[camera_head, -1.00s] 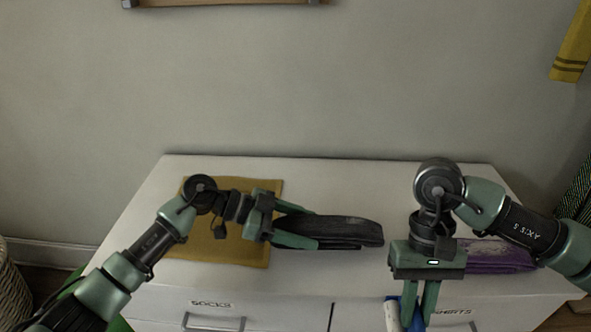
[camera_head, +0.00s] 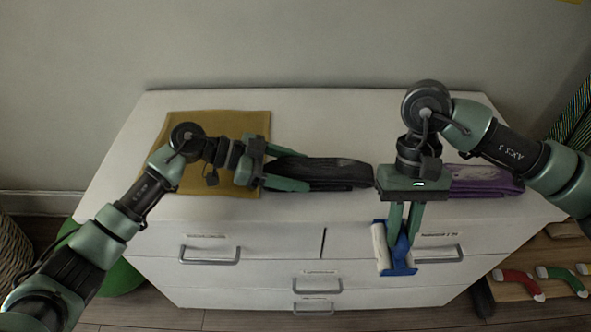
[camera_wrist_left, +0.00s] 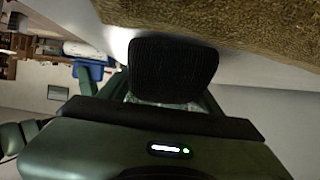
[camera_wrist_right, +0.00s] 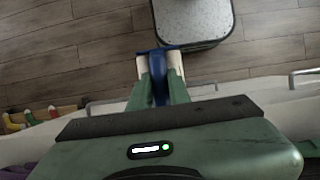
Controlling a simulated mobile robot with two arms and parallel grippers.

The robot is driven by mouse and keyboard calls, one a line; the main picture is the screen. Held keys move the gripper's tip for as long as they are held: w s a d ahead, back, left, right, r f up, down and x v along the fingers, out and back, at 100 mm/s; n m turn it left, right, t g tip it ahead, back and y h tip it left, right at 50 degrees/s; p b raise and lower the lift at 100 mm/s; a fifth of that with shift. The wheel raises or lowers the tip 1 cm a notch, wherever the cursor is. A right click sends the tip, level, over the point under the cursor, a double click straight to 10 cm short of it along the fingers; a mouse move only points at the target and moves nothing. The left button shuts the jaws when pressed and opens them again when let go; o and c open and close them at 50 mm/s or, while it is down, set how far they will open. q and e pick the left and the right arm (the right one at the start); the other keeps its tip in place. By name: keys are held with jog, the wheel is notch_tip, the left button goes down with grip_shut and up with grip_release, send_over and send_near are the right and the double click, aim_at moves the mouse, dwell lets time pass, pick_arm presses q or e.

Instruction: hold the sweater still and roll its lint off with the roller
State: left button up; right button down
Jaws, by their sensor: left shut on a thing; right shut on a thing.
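The folded black sweater (camera_head: 335,172) lies on the white dresser top, right of the mustard cloth. My left gripper (camera_head: 290,172) is shut on its left end; the ribbed dark knit also fills the jaws in the left wrist view (camera_wrist_left: 172,68). My right gripper (camera_head: 403,232) points down at the dresser's front edge. It is shut on the blue handle of the lint roller (camera_head: 380,248), whose white roll hangs in front of the drawers, apart from the sweater. The roller also shows in the right wrist view (camera_wrist_right: 159,75), partly hidden by the fingers. No lint can be made out.
A mustard cloth (camera_head: 200,130) lies flat on the dresser (camera_head: 320,115) at left. A folded purple garment (camera_head: 480,182) lies at right, beside my right gripper. Drawer handles (camera_head: 210,260) stick out in front. The back of the top is clear.

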dwell(0.8)
pick_arm(q)
jog(key=o, duration=2)
jog(key=shift+f, duration=0.15)
jog(key=shift+c, duration=0.2)
jog(key=c, duration=1.1)
jog(key=shift+c, duration=0.2)
